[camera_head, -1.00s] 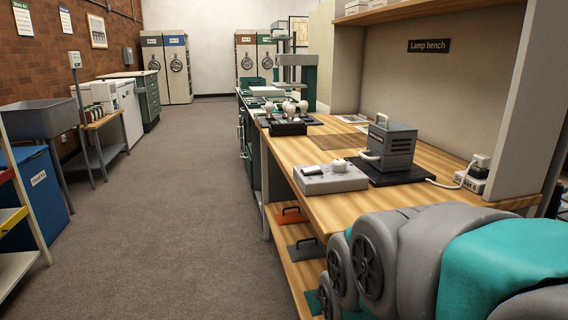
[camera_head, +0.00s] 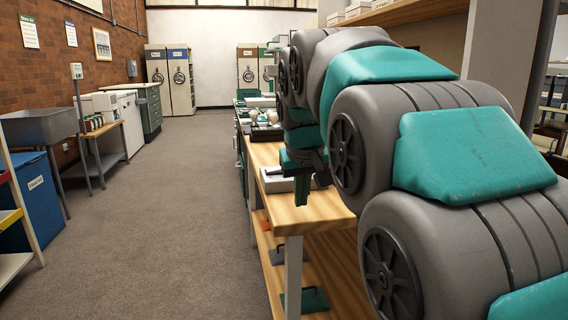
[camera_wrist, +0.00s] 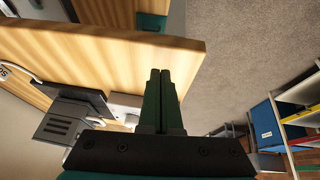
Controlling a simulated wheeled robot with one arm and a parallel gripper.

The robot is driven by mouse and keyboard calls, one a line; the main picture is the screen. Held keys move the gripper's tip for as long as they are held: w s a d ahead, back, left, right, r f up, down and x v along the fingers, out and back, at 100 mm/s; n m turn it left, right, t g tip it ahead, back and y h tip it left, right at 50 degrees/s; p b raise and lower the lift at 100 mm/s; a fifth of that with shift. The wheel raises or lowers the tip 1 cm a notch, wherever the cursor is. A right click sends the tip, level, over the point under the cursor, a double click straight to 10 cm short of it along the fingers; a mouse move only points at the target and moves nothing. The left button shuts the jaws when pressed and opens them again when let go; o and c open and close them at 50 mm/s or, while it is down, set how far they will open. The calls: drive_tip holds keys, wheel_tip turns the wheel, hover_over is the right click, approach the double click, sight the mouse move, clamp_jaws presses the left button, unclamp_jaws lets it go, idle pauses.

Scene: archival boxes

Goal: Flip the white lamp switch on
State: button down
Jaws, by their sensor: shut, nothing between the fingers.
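A pale grey-white switch box (camera_head: 274,180) sits near the aisle-side edge of the wooden bench (camera_head: 312,220). My arm hides its right part in the head view, and I cannot make out a switch on it or its position. In the wrist view part of the pale box (camera_wrist: 124,104) shows just left of my fingers. My gripper (camera_head: 304,200) is shut and empty, pointing down beside the box, on its near side in the head view. Its two green fingers (camera_wrist: 160,72) lie together in the wrist view. I cannot tell whether they touch anything.
The grey lamp housing (camera_wrist: 65,122) stands on a black mat (camera_wrist: 98,97) left of the fingers in the wrist view. White bulbs (camera_head: 254,115) stand farther along the bench. The carpeted aisle (camera_head: 170,220) is clear.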

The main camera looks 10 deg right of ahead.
drive_tip(key=w+a+r+t+b, duration=0.1)
drive_tip(key=w+r+t, duration=0.3)
drive_tip(key=w+r, duration=0.8)
drive_tip(key=shift+a+r, duration=0.3)
drive_tip(key=shift+a, duration=0.45)
hover_over(275, 170)
drive_tip(key=f, duration=0.7)
drive_tip(key=shift+s+d+f, duration=0.1)
drive_tip(key=shift+d+f, duration=0.15)
drive_tip(key=shift+s+d+f, duration=0.1)
drive_tip(key=shift+s+f, duration=0.1)
drive_tip(key=shift+f, duration=0.45)
drive_tip(key=shift+d+f, duration=0.15)
drive_tip(key=shift+f, duration=1)
